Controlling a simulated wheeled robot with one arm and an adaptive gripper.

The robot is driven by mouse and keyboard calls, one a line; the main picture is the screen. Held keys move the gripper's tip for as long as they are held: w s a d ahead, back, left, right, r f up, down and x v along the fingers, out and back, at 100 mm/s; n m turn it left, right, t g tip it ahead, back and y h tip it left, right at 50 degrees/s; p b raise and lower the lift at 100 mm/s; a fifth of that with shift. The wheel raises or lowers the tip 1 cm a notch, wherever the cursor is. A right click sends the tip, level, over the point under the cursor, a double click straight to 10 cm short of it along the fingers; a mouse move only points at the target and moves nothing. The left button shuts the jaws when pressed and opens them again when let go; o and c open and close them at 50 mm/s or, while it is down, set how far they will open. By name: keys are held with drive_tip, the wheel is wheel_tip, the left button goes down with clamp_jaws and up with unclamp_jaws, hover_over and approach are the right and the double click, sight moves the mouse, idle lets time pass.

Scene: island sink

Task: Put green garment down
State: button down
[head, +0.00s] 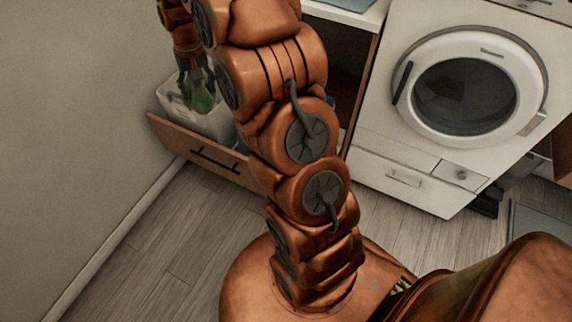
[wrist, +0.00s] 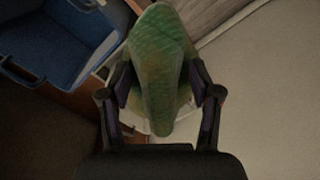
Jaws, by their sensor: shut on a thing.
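The green garment (head: 203,97) is a bunched cloth in the upper left of the head view. It fills the middle of the wrist view (wrist: 158,70). My gripper (head: 197,80) is shut on it, and in the wrist view the two fingers (wrist: 158,92) press it from both sides. In the head view the garment hangs in front of or over a white container (head: 218,122) in a pulled-out wooden drawer (head: 200,158). I cannot tell whether the garment touches the container. The garment's far side is hidden.
A blue bin (wrist: 62,45) stands at the upper left of the wrist view. A white washing machine (head: 385,150) with a round door stands at the right of the head view. A bare wall (head: 75,110) is close on the left. The wooden floor (head: 150,250) in front is clear.

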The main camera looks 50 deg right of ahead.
drive_tip(key=s+d+f+m+b, duration=0.4)
drive_tip(key=d+f+b, duration=0.2)
drive_tip(key=d+b, duration=0.4)
drive_tip(key=s+d+f+m+b, duration=0.4)
drive_tip(key=d+f+b, duration=0.35)
drive_tip(key=d, duration=0.45)
drive_tip(key=shift+m, duration=0.4)
drive_tip(key=f+b, duration=0.3)
drive_tip(key=f, duration=0.7)
drive_tip(key=s+d+f+b, duration=0.1)
drive_tip(key=f+b, duration=0.3)
drive_tip(key=f, duration=0.7)
drive_tip(key=f+b, duration=0.4)
drive_tip(key=f, duration=0.7)
drive_tip(key=shift+s+d+f, duration=0.15)
drive_tip(key=shift+d+f, duration=0.05)
drive_tip(key=shift+d, duration=0.15)
drive_tip(key=shift+c, duration=1)
unclamp_jaws()
